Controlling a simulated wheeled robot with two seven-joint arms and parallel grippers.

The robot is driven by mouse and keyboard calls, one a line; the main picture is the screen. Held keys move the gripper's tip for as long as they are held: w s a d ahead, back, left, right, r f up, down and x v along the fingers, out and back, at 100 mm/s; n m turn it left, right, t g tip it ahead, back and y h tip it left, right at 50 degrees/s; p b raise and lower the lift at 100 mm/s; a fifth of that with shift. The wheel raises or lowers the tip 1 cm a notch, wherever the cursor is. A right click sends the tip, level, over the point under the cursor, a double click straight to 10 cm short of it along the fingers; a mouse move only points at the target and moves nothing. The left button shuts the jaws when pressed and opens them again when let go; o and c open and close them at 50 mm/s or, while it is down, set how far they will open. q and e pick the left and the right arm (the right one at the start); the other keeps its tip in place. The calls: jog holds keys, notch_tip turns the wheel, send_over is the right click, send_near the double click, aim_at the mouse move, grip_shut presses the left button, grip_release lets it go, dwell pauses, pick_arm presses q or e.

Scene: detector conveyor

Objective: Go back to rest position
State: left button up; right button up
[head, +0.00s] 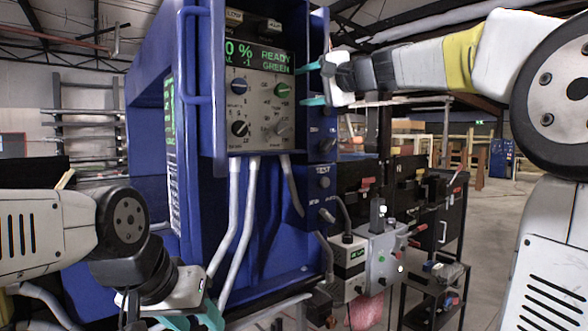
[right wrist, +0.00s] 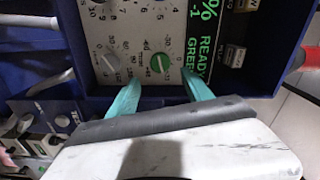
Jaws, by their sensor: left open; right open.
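My right gripper (head: 308,85) is open in front of the grey control panel (head: 262,112) of the blue detector cabinet (head: 195,60). Its teal fingers point at the panel, near the green knob (head: 282,90). In the right wrist view the open fingers (right wrist: 161,82) stand on either side below that green knob (right wrist: 158,63), with nothing between them. Whether they touch the panel I cannot tell. My left gripper (head: 194,319) is low at the bottom edge, open and partly cut off, in front of the cabinet's lower part.
The panel's display (head: 257,54) reads READY GREEN. Blue, black and grey knobs sit below it. A side box with a TEST label (head: 323,183) juts out at the right. White conduits (head: 235,215) run down the front. A black tool cart (head: 440,240) stands at the right.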

jog(key=s+d+f+n+g+h, duration=0.2)
jog(key=s+d+f+n, duration=0.1)
jog(key=s+f, duration=0.7)
jog(key=s+d+f+n+g+h, duration=0.3)
jog(key=s+f, duration=0.6)
jog(key=f, duration=0.8)
jog(key=s+d+f+n+g+h, duration=0.2)
jog(key=s+d+f+g+h, duration=0.1)
jog(key=s+f, duration=0.7)
notch_tip(320, 180, down, 4)
jog(key=shift+s+n, duration=0.3)
jog(key=shift+n, duration=0.1)
